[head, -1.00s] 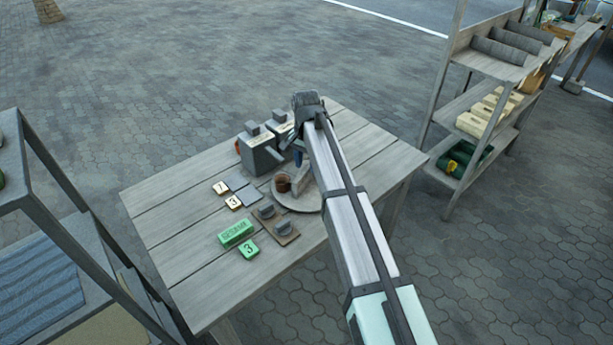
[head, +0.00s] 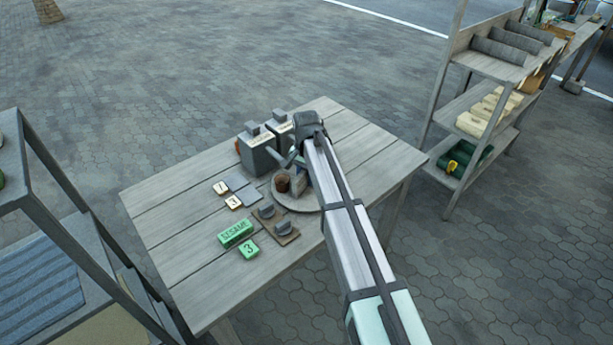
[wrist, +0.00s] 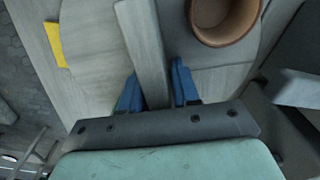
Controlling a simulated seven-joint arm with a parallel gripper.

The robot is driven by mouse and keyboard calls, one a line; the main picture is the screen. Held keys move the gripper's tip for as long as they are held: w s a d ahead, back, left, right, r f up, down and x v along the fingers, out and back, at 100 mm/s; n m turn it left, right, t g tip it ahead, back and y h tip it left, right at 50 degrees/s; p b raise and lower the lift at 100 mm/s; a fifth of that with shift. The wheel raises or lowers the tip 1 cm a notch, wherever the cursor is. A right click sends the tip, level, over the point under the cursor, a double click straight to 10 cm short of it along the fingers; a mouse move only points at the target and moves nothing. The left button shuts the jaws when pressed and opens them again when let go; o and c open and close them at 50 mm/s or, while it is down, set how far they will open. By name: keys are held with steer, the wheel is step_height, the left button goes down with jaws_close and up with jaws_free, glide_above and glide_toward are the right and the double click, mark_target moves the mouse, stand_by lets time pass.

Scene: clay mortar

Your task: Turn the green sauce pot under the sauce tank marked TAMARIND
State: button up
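A round grey turntable (head: 290,203) sits on the wooden table and also shows in the wrist view (wrist: 90,65). A brown pot (head: 283,184) stands on it; in the wrist view this pot (wrist: 222,18) is at the top right. A flat grey bar (wrist: 145,45) crosses the turntable. My gripper (wrist: 157,92) has its blue fingers on either side of the bar, with a small gap at the right finger. Two grey tanks (head: 259,155) (head: 280,130) stand behind the turntable; their labels are unreadable. I see no green pot; my arm hides part of the turntable.
A green SESAME block (head: 236,233) and a green tile marked 3 (head: 249,249) lie at the front left. Two small plates with grey knobs (head: 284,229) are close to the turntable. Shelves stand left and right. The table's right side is mostly clear beyond my arm.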

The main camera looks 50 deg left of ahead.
jaws_close()
steer(key=shift+n, duration=7.6)
